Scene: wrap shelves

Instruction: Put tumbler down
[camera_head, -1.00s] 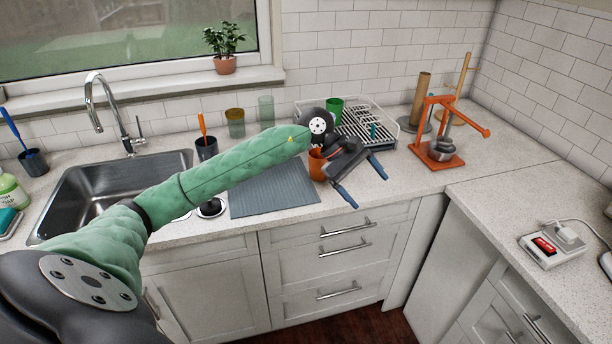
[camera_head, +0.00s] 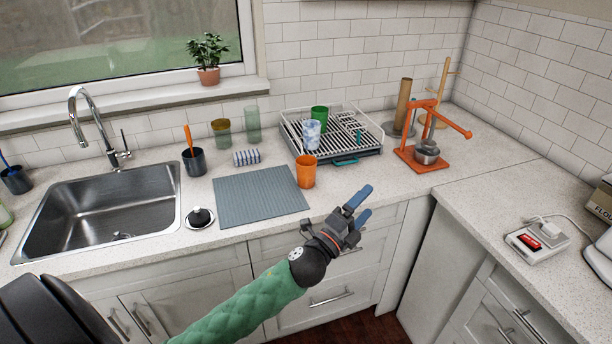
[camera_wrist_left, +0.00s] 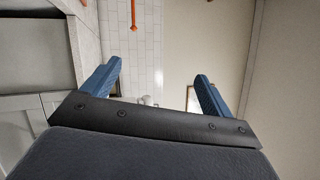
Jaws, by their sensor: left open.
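Several tumblers stand upright at the back of the counter. An orange tumbler (camera_head: 306,172) is on the counter at the right edge of the grey mat (camera_head: 262,196). A white and blue patterned tumbler (camera_head: 312,136) and a green tumbler (camera_head: 320,113) are at the dish rack (camera_head: 288,126). An olive tumbler (camera_head: 221,133) and a pale green glass (camera_head: 253,124) stand by the wall. My left gripper (camera_head: 362,204) is open and empty, in front of the counter edge, apart from the tumblers. Its open fingers (camera_wrist_left: 160,85) also show in the left wrist view. My right gripper is out of view.
A sink (camera_head: 105,210) is at the left, with a dark cup (camera_head: 195,163) and a striped roll (camera_head: 247,157) near it. An orange press (camera_head: 424,154) stands right of the rack. Counter right of the orange tumbler is clear.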

